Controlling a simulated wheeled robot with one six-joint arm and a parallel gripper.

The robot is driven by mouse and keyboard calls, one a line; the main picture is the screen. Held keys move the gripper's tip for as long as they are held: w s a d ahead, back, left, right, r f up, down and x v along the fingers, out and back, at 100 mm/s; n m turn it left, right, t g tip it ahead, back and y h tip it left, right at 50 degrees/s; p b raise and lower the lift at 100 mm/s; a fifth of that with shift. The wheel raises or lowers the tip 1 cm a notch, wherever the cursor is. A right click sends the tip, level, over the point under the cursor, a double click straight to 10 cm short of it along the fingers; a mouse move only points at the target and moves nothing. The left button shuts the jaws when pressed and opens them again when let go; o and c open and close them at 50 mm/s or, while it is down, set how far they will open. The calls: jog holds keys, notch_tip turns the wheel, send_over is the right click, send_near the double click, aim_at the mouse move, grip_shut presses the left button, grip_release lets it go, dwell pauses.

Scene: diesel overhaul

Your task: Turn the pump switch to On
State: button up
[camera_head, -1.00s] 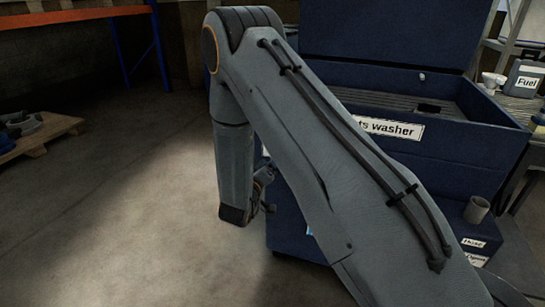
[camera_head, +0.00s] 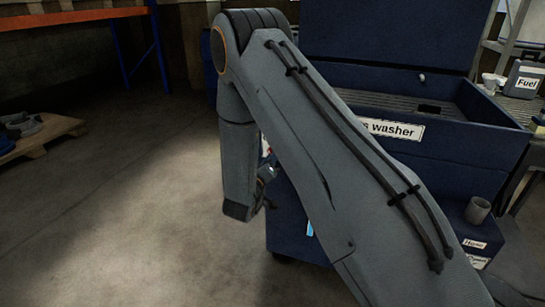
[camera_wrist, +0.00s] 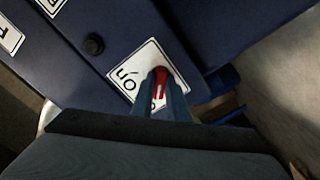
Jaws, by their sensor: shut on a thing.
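The pump switch (camera_wrist: 159,77) is a red knob on a white plate (camera_wrist: 127,72) on the dark blue panel. The word "On" shows on the plate in the wrist view. My gripper (camera_wrist: 160,95) is shut on the red knob, with a finger on each side of it. The fingers hide part of the plate and its other lettering.
A black round knob (camera_wrist: 94,44) sits on the panel near the plate. A wooden pallet (camera_head: 45,138) lies at far left. The floor left of the washer is clear.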

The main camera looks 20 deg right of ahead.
jog(key=m, duration=0.6)
jog(key=m+b, duration=0.1)
jog(key=m, duration=1.1)
jog(key=shift+s+d+f+b, duration=0.1)
jog(key=shift+s+d+b, duration=0.1)
jog(key=shift+d+b, duration=0.1)
jog(key=o, duration=1.5)
jog(key=p+v, duration=0.2)
jog(key=v, duration=0.5)
